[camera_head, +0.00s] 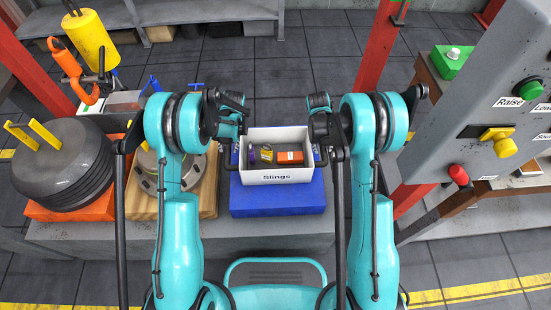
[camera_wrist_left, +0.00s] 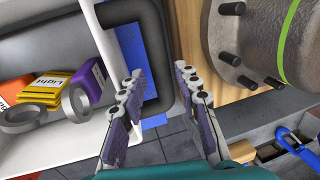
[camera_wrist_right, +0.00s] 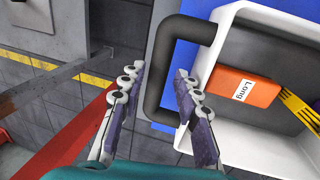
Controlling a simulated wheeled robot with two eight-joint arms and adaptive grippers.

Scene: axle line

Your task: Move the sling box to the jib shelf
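The sling box (camera_head: 277,178) is an open white box labelled "Slings". It sits upright on a blue block (camera_head: 277,202) and holds an orange "Long" piece, a yellow piece, a purple piece and grey rings. It has a black handle on each side. My left gripper (camera_wrist_left: 160,95) is open, with the left handle (camera_wrist_left: 157,60) between its spread fingers. My right gripper (camera_wrist_right: 160,90) is open, with the right handle (camera_wrist_right: 155,75) between its spread fingers. Neither gripper visibly clamps its handle. No shelf labelled as the jib shelf can be read.
A grey stacked weight (camera_head: 65,165) and a flanged part on a wooden block (camera_head: 205,200) stand left of the box. A control panel (camera_head: 475,110) with a red post is at right. A grey shelf (camera_head: 205,50) stands at the back.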

